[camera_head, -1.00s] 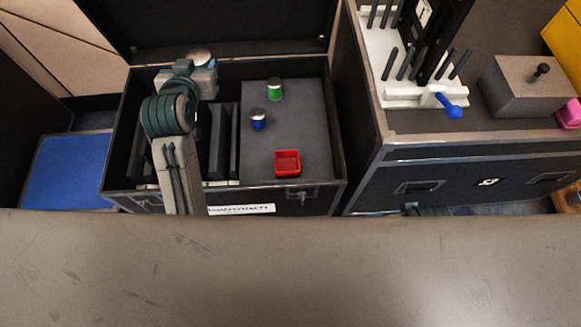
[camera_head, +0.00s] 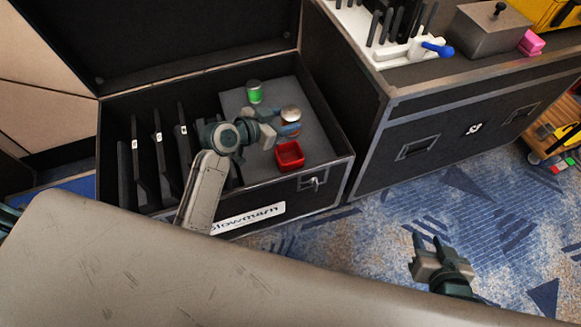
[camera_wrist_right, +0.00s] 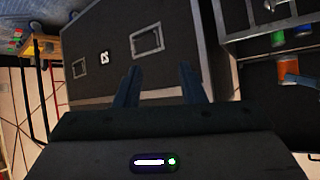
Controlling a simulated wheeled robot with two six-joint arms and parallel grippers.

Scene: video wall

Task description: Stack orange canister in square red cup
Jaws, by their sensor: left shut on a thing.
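The orange canister (camera_head: 291,113) has a silvery lid and is held in my left gripper (camera_head: 281,126), just beyond the square red cup (camera_head: 290,156). It also shows as an orange shape in the right wrist view (camera_wrist_right: 288,69). The red cup stands upright on the grey panel of the open case, with its opening up. The canister is apart from the cup in the picture; its exact height above the panel I cannot tell. My right gripper (camera_head: 429,243) is open and empty over the carpet, well right of the case.
A green canister (camera_head: 254,92) stands at the back of the grey panel (camera_head: 233,101). Dark upright dividers (camera_head: 160,148) fill the case's left part. A second black case (camera_head: 425,115) stands to the right. The grey tabletop (camera_head: 150,265) lies in front.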

